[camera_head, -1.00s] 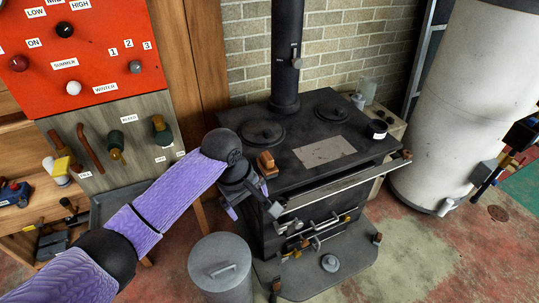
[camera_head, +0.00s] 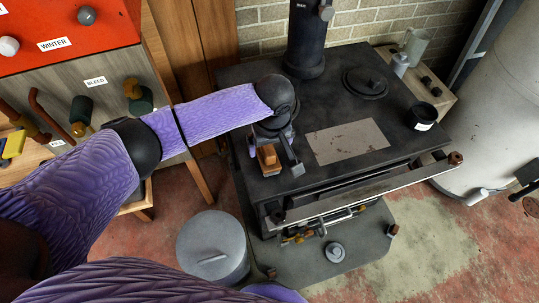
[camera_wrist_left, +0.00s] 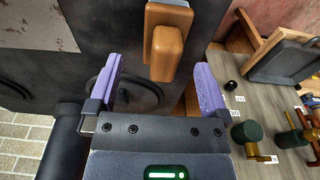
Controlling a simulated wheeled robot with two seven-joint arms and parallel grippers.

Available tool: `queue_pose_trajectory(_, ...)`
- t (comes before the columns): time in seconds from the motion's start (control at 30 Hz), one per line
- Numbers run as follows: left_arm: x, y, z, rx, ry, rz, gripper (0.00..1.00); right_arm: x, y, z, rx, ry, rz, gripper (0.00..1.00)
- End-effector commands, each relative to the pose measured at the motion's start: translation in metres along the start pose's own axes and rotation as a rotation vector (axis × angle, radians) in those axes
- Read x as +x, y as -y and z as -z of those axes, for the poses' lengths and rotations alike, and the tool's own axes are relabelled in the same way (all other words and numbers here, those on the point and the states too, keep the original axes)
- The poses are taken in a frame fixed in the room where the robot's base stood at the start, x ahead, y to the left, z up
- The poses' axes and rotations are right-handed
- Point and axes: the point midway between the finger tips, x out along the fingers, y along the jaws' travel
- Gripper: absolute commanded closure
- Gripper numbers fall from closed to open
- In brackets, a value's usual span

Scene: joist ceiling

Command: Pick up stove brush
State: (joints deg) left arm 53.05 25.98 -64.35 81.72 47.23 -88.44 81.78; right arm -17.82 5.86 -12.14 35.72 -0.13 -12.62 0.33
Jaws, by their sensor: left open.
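The stove brush (camera_head: 267,158), a small brown wooden block shape, is on the left front part of the black stove top (camera_head: 325,100). My left gripper (camera_head: 271,142) is over the stove's left side, right behind the brush and partly covering it in the head view. In the left wrist view, the brush (camera_wrist_left: 167,42) lies ahead of the open purple fingers (camera_wrist_left: 159,76), in line with the gap between them. Its lower end is close to the gap, and no finger visibly touches it. My right gripper is not in view.
The stovepipe (camera_head: 306,40) rises behind my left gripper. A black cup (camera_head: 422,116) stands at the stove's right, and a rail (camera_head: 370,187) runs along its front. A lidded grey bin (camera_head: 212,247) stands on the floor at the left front. A control panel (camera_head: 85,75) is at the left.

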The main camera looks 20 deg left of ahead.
Motion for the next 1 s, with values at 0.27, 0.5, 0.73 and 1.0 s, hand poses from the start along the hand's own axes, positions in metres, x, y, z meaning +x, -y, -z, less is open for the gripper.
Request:
queue_pose_trajectory(0.27,0.043,0.004,-0.001,0.0,0.001,0.001,0.0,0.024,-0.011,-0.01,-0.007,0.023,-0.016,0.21)
queue_pose_trajectory(0.5,0.04,0.004,-0.001,0.0,0.0,0.0,0.15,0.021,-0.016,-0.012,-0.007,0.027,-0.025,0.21)
queue_pose_trajectory(0.73,0.04,0.004,-0.001,0.0,0.0,0.0,0.64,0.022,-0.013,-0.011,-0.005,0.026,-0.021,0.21)
queue_pose_trajectory(1.0,0.04,0.004,-0.001,0.0,0.0,0.0,0.99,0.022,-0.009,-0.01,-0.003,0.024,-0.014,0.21)
